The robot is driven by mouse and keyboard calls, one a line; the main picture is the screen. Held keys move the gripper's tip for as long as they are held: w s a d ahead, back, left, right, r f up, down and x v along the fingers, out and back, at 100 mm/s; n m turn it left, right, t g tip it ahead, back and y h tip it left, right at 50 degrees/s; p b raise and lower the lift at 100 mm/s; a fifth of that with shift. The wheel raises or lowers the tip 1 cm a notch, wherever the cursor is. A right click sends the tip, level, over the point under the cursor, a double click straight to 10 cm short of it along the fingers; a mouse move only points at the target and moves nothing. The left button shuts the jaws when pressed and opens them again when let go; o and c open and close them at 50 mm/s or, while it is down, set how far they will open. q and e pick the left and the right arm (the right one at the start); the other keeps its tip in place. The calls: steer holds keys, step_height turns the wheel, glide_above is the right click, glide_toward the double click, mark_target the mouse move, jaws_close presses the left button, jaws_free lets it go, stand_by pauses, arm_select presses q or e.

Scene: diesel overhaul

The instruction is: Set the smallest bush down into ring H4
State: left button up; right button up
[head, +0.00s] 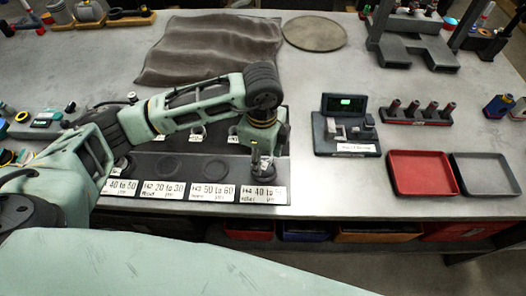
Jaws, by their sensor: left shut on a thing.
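My left gripper (262,165) points down over the right end of a dark board (225,165) at the table's front. It is shut on a small bush, which is mostly hidden by the fingers. The gripper is above the label H4 (263,195), and ring H4 is covered by the gripper, so I cannot tell whether the bush touches it. My right gripper is not in view.
A gauge stand with a green display (346,103) stands right of the board. A dark cloth (210,48) and a round disc (314,33) lie behind.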

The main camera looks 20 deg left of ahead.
arm_select(q)
steer(key=b, duration=0.3)
glide_above(262, 176)
steer(key=shift+f, duration=2.1)
steer(key=shift+w+f+b, duration=0.1)
steer(key=shift+f+b, duration=0.55)
steer(key=shift+f, duration=0.3)
steer(key=shift+s+f, duration=0.25)
steer(key=o, duration=1.3)
steer(key=shift+c, duration=0.2)
steer(key=shift+w, duration=0.15)
steer(key=shift+r, duration=0.15)
step_height(262, 176, up, 12)
